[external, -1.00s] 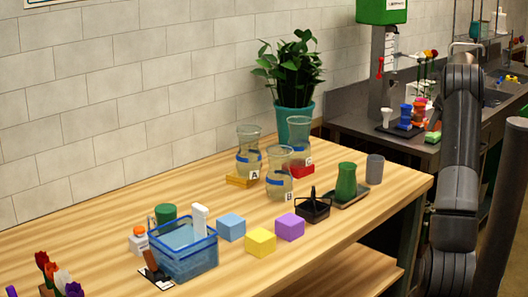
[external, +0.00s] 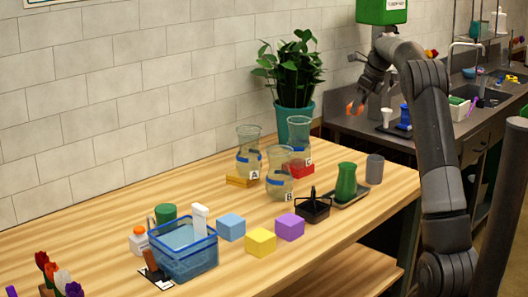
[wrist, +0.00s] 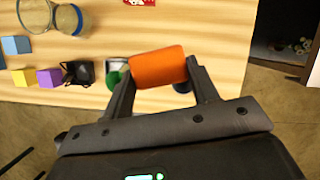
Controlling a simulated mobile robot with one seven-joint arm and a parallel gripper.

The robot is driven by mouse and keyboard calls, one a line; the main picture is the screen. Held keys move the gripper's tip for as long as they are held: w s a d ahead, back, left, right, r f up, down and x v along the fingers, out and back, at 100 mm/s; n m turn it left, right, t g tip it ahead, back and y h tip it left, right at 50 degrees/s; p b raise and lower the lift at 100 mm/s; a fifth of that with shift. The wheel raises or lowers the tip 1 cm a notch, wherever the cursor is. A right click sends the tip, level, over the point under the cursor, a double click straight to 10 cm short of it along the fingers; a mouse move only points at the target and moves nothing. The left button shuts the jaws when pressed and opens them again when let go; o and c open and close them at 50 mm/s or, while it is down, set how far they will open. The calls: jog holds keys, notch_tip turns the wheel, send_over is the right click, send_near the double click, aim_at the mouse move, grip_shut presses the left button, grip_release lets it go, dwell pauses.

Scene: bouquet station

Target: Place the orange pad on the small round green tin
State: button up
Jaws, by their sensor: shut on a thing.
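My gripper (wrist: 160,82) is shut on the orange pad (wrist: 154,67), which lies between its two fingers in the wrist view. In the external view the gripper (external: 360,103) is raised beyond the table's right end, and the orange pad (external: 352,109) shows at its fingertips. A small round green thing (external: 165,213), perhaps the green tin, stands behind the blue basket on the table's left half. It is partly hidden, so I cannot tell for sure. The gripper is high and far to the right of it.
Jars (external: 249,145) stand mid-table, some on coloured pads. A green vase (external: 346,181), grey cup (external: 375,169) and black caddy (external: 313,209) are at the right. Blue (external: 231,227), yellow (external: 260,242) and purple (external: 290,227) blocks lie near the blue basket (external: 185,260). The front-right tabletop is clear.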

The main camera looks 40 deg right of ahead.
jog(key=w+a+n, duration=0.1)
jog(key=w+a, duration=0.4)
jog(key=a, duration=0.3)
jog(key=w+a+n, duration=0.1)
jog(key=w+a, duration=0.3)
jog(key=a, duration=0.4)
jog(key=n+g+y, duration=0.1)
jog(key=n+y, duration=0.1)
jog(key=n, duration=0.2)
send_over(164, 208)
jog(key=s+d, duration=0.1)
jog(key=f, duration=1.2)
jog(key=shift+s+d, duration=0.1)
jog(key=shift+d, duration=0.1)
jog(key=shift+f, duration=2)
